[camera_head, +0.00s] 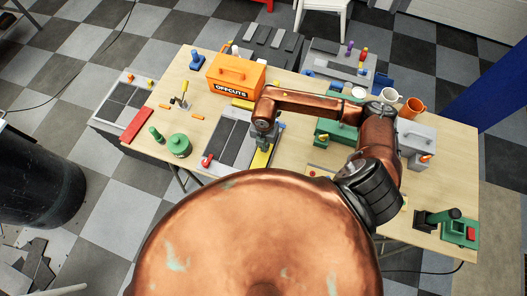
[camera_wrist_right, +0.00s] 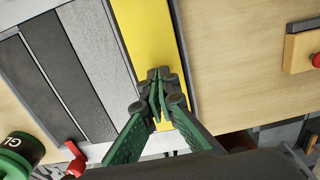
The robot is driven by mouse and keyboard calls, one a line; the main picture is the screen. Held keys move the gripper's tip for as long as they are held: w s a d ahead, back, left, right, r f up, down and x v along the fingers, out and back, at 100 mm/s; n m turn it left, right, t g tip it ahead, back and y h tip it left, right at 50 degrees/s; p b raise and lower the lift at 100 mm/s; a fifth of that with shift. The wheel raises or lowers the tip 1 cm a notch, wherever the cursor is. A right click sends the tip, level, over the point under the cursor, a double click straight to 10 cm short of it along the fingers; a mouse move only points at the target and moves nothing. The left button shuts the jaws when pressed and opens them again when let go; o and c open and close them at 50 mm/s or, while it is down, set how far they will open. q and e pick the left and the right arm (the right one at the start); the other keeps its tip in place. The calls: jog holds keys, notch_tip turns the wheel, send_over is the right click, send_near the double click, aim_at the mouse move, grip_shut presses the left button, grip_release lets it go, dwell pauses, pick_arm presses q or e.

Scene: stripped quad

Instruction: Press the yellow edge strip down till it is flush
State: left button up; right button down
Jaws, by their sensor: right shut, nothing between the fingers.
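The yellow edge strip (camera_head: 261,158) lies along the right side of a grey panel with dark strips (camera_head: 227,143). In the right wrist view the yellow strip (camera_wrist_right: 148,40) runs from the top down under my gripper, with a dark edge along its right side. My right gripper (camera_wrist_right: 158,78) is shut and empty, its green fingertips together over the strip's right part. I cannot tell whether they touch it. In the head view my right gripper (camera_head: 267,138) is partly hidden by my arm. How high the strip sits is unclear. My left gripper is not in view.
A wooden block with a red knob (camera_wrist_right: 302,50) is to the right. Bare tabletop (camera_wrist_right: 235,60) separates block and strip.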

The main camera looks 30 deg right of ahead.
jog(key=shift+f+b, duration=0.85)
jog(key=shift+f, duration=0.35)
dwell(1.2)
dwell(0.4)
jog(key=shift+r+p, duration=2.75)
jog(key=shift+r, duration=1.35)
jog(key=shift+f, duration=0.1)
